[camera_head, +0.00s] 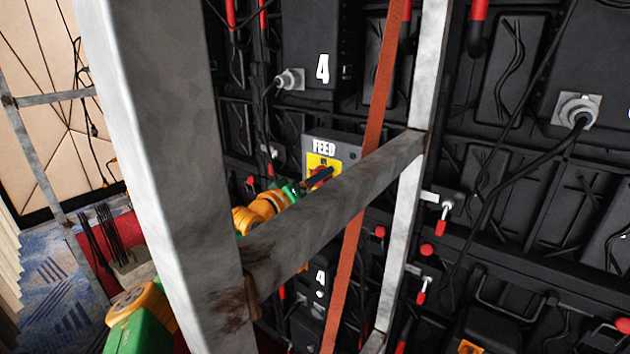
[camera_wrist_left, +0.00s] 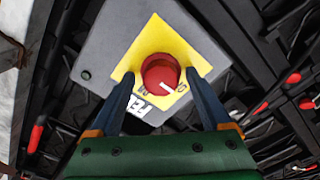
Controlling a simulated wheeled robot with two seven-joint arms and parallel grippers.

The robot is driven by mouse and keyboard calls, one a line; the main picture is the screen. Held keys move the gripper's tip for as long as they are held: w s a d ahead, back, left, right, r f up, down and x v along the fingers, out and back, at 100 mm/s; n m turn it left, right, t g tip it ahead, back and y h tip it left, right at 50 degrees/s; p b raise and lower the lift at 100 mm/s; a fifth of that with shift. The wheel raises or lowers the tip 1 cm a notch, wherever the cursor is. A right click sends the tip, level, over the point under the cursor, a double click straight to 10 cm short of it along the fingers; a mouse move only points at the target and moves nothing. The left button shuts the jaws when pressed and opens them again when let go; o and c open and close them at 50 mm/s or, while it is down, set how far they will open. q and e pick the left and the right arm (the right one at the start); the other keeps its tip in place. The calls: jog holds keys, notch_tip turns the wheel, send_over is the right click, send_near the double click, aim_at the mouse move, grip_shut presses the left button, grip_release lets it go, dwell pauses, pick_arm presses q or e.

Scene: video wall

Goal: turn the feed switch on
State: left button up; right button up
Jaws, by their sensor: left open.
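The feed switch is a grey box (camera_head: 346,146) labelled FEED with a yellow plate (camera_head: 314,161) and a red knob on the back of the video wall. In the left wrist view the round red knob (camera_wrist_left: 160,74) sits on the yellow plate (camera_wrist_left: 152,40), with a white mark pointing to the lower right. My left gripper (camera_head: 326,177) reaches past the metal frame to the switch. Its two dark fingers (camera_wrist_left: 160,76) are open, one on each side of the knob; I cannot tell if they touch it. The right gripper does not show.
A thick grey metal post (camera_head: 180,130) and a slanted crossbar (camera_head: 340,200) stand in front of the switch. An orange strap (camera_head: 368,150) hangs just to its right. Black wall panels with cables and a connector (camera_head: 577,112) fill the right side.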

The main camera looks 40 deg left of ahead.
pick_arm(q)
grip_shut()
jog(key=shift+m, duration=0.3)
jog(key=shift+m+p, duration=1.6)
jog(key=shift+m, duration=7)
